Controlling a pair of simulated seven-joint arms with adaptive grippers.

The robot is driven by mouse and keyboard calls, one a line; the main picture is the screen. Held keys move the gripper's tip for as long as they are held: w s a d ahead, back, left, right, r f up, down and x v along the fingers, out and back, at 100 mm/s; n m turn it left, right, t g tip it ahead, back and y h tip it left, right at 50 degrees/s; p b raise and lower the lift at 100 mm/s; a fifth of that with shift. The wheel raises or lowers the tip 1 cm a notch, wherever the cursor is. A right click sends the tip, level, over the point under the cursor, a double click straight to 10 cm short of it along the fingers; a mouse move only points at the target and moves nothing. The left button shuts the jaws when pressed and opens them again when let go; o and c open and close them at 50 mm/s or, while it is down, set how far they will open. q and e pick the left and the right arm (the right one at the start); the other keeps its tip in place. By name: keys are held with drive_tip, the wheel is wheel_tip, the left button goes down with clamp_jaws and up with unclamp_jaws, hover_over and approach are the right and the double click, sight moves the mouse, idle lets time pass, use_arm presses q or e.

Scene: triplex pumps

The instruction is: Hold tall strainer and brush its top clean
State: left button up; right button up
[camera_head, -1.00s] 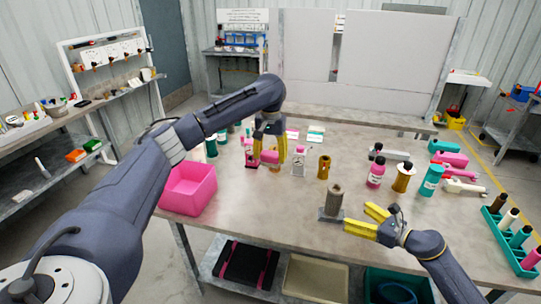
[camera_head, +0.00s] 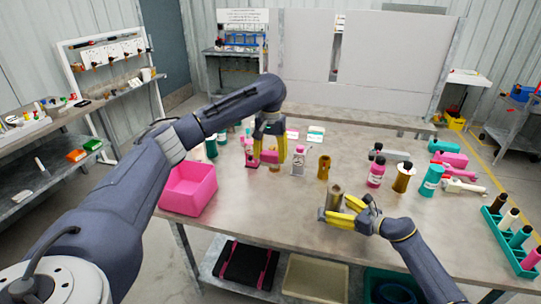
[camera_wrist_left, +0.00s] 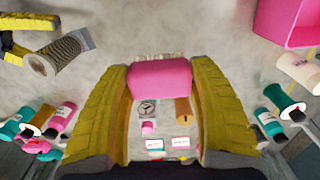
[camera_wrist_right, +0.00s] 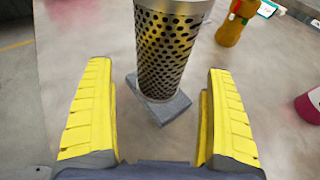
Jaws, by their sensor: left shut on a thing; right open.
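The tall strainer is a perforated metal cylinder (camera_wrist_right: 168,48) on a grey square foot (camera_wrist_right: 160,108). It stands upright near the table's front edge in the head view (camera_head: 335,196). My right gripper (camera_wrist_right: 158,75) is open, with its yellow fingers toward the strainer, one on each side in its wrist view. I cannot tell whether either finger touches it. My left gripper (camera_head: 270,156) is shut on a pink block with pale bristles, the brush (camera_wrist_left: 160,79), held at the back left, away from the strainer. The strainer's top opening is partly cut off in the right wrist view.
A pink bin (camera_head: 188,190) stands at the table's left front. A brown-gold cylinder (camera_head: 324,167) stands behind the strainer. Bottles, such as a pink one (camera_head: 376,172) and a teal one (camera_head: 431,180), stand to the right. A teal rack (camera_head: 510,240) is at the far right.

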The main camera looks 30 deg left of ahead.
drive_tip(key=shift+x, duration=0.8)
drive_tip(key=c, duration=1.1)
